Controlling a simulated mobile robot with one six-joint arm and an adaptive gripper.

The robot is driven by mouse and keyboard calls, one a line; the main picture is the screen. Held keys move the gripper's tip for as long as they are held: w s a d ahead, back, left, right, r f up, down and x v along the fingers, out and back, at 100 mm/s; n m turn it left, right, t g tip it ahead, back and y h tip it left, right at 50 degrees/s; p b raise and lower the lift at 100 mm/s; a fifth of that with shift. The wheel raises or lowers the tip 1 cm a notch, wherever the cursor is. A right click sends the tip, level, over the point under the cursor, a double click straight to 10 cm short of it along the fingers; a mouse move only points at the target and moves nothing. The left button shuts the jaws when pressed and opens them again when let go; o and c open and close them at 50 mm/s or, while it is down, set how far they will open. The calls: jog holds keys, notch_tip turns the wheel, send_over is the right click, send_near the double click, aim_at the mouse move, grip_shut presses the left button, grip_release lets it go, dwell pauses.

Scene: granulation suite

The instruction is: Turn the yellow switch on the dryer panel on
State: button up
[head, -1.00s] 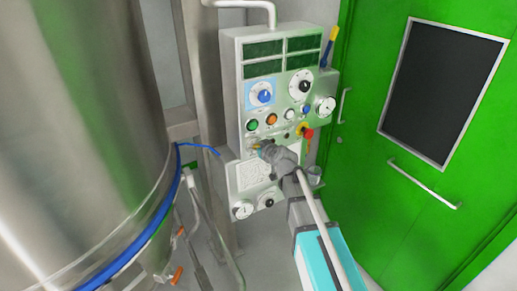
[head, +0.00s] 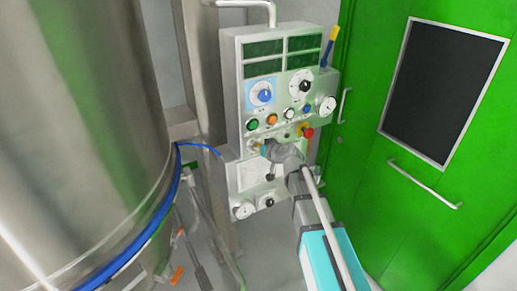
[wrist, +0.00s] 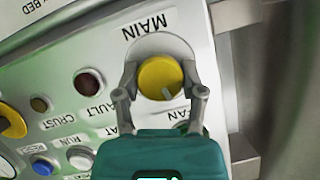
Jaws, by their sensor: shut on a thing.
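The dryer panel (head: 231,75) is a pale grey box on the wall in the head view. The yellow switch (wrist: 160,76) is a round knob beside the upside-down word MAIN in the wrist view. A pale mark on it points to the lower right in that view. My gripper (wrist: 162,90) has one finger on each side of the knob and is shut on it. In the head view my gripper (head: 268,150) is at the panel's lower left part and hides most of the switch.
A red knob (head: 308,132) on a yellow base and a gauge (head: 326,105) sit right of my gripper. Green (head: 253,125) and orange (head: 272,119) buttons are above it. A large steel vessel (head: 90,130) stands left, a green door (head: 365,130) right.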

jog(key=m+y, duration=0.1)
jog(key=m+y+b, duration=0.1)
jog(key=m, duration=0.1)
jog(key=shift+w+d+f+g, duration=0.15)
jog(key=shift+g, duration=0.15)
jog(key=m+y+b, duration=0.1)
jog(key=m+b, duration=0.1)
jog(key=shift+m+y, duration=0.3)
jog(key=shift+m, duration=0.1)
jog(key=o, duration=1.2)
jog(key=shift+c, duration=0.2)
